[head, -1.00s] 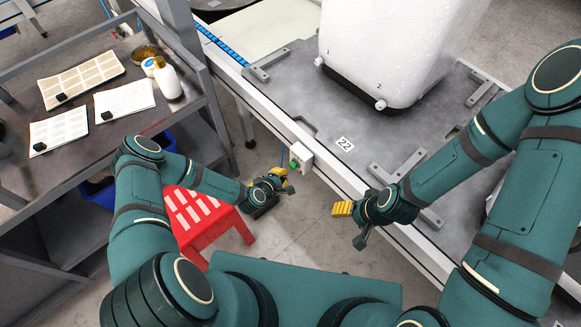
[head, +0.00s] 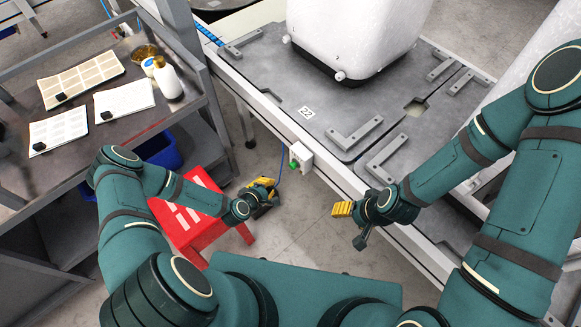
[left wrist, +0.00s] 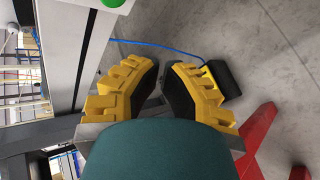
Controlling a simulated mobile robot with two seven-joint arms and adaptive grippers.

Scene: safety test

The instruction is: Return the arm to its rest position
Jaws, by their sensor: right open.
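My left gripper (head: 268,190) is low over the floor between the red step stool and the conveyor edge. My right gripper (head: 349,224) is open and empty, just in front of the conveyor's white side rail. My left arm (head: 125,195) is bent, its elbow out to the left near the workbench. My right arm (head: 500,170) reaches in from the right over the conveyor side.
A red step stool (head: 190,232) stands under my left forearm. A workbench (head: 110,130) with sheets and bottles is at left. The conveyor pallet (head: 270,75) carries a white block (head: 350,35). A control box with green button (head: 300,157) and a black-yellow floor device (left wrist: 222,78) are near my left gripper.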

